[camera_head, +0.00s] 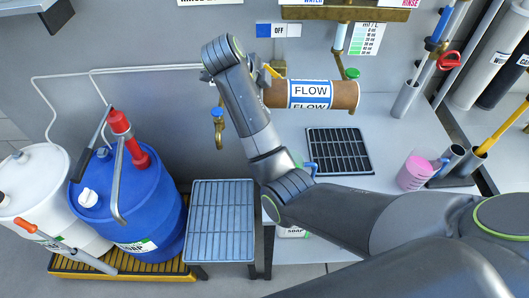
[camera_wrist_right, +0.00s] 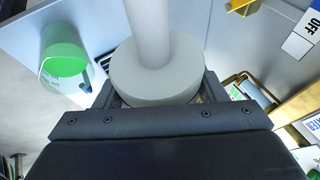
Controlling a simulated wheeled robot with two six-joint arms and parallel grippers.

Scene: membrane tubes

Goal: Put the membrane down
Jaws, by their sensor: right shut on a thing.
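The membrane (camera_wrist_right: 152,75) is a pale grey-white tube with a wider round collar, seen close up in the right wrist view. My right gripper (camera_wrist_right: 157,92) is shut on it at the collar, with one jaw on each side. In the head view my right arm reaches in from the right and bends up towards the wall. Its wrist is left of the brown FLOW pipe (camera_head: 340,95), and I cannot make out the membrane there. My left gripper is not in view.
A black grate (camera_head: 340,151) lies on the grey worktop. A jug of pink liquid (camera_head: 415,172) stands to its right. A slatted stand (camera_head: 221,220) and a blue drum (camera_head: 140,215) are at lower left. A container of green liquid (camera_wrist_right: 64,60) shows in the wrist view.

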